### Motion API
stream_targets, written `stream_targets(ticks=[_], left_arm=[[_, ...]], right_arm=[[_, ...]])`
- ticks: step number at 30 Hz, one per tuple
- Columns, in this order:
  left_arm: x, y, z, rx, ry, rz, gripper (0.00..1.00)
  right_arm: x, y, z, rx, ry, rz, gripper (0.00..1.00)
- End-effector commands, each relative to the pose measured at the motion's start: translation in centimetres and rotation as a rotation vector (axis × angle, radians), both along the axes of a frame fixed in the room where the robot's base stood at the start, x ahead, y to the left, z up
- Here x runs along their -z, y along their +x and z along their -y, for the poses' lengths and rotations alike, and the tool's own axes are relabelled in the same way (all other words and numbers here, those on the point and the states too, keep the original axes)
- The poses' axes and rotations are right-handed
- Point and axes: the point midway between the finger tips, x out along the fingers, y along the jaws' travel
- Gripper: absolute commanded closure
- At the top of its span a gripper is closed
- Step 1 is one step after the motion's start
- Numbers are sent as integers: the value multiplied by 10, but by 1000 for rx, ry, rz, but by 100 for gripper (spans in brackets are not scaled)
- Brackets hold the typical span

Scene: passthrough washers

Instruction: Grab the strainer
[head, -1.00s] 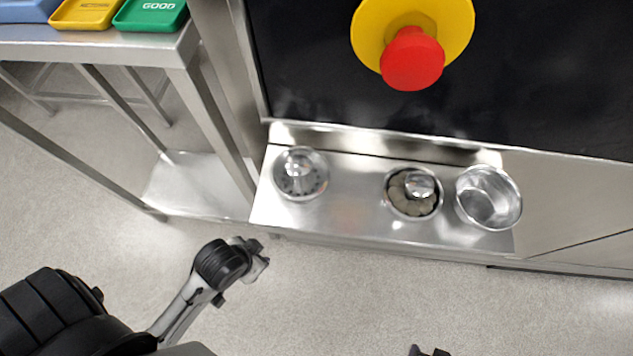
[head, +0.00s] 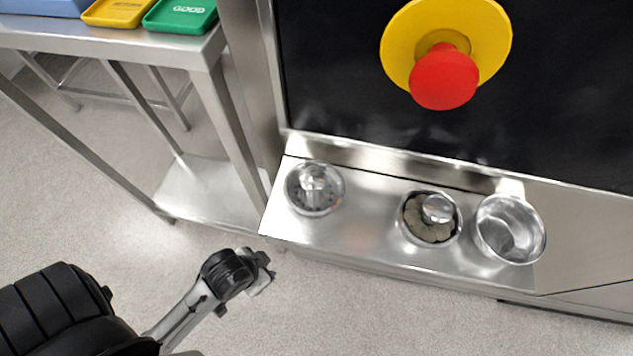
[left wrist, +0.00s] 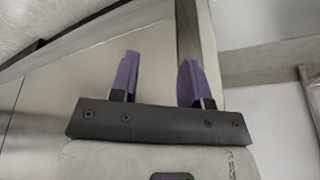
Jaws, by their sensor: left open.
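A round metal strainer (head: 314,200) with small dark holes and a shiny raised knob sits at the left end of the steel shelf (head: 370,215) in the head view. My left gripper (head: 268,268) is below and to the left of it, in front of the shelf, apart from it. In the left wrist view the two purple fingers of my left gripper (left wrist: 158,78) stand apart with nothing between them. The strainer does not show in the left wrist view. My right gripper is not visible now.
A metal bowl holding grey-brown pieces (head: 422,228) and an empty metal bowl (head: 509,230) stand right on the shelf. A red button (head: 444,80) on a yellow base juts from the black panel above. A steel table (head: 120,45) with yellow (head: 116,12) and green (head: 180,15) trays stands left.

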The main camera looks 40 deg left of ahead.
Motion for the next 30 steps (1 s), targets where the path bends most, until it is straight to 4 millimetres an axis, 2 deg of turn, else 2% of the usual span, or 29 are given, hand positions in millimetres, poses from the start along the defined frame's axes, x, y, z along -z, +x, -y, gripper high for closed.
stream_targets(ticks=[5,13,23,26,30], left_arm=[[0,0,2,-5,-8,0,57],[0,0,2,-6,-8,0,33],[-3,0,0,1,1,-1,33],[-11,0,-1,3,4,-1,33],[-32,0,-1,3,5,-2,33]], right_arm=[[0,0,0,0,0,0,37],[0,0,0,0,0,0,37],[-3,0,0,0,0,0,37],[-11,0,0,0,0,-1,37],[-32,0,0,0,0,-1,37]])
